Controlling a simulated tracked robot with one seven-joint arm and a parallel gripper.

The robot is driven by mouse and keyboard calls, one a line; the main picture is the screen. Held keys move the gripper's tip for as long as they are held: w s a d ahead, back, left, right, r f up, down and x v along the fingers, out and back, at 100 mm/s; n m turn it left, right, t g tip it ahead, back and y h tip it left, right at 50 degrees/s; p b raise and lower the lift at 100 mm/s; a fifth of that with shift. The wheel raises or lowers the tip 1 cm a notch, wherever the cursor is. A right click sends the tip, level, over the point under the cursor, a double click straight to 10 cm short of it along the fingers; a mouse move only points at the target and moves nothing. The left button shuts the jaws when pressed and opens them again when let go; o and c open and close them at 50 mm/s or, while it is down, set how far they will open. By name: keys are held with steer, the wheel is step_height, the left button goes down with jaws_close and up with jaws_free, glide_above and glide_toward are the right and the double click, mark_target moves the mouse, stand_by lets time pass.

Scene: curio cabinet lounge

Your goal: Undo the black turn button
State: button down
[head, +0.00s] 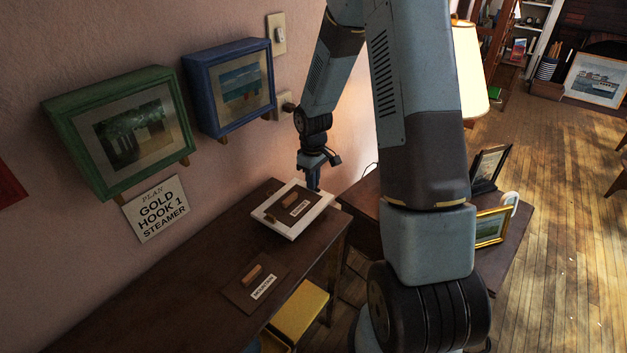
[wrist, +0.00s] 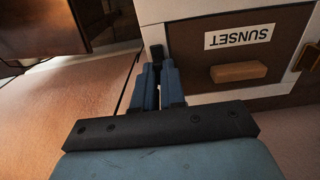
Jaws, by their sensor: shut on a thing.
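A white picture frame (head: 272,228) lies face down on the dark table, with a brown back panel (wrist: 195,63) in it. The panel has a wooden grip block (wrist: 239,72) and a label reading SUNSET (wrist: 239,35). The black turn button (wrist: 157,51) is at the panel's edge by the white rim, partly hidden by my fingers. My gripper (wrist: 158,74) is shut on the black turn button. In the head view my gripper (head: 312,183) is at the frame's far edge, and the button is not clear there. A wooden turn button (wrist: 308,57) sits at the panel's opposite edge.
A loose brown panel (head: 237,293) with a block and label lies nearer on the dark table (head: 190,308). Green (head: 120,184) and blue (head: 206,92) frames hang on the wall above a PLAN card (head: 156,210). A yellow stool (head: 298,312) stands below the table's front edge.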

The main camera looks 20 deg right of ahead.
steer(key=c, duration=1.2)
jaws_free()
step_height(320, 180, up, 14)
steer(key=shift+f, duration=0.15)
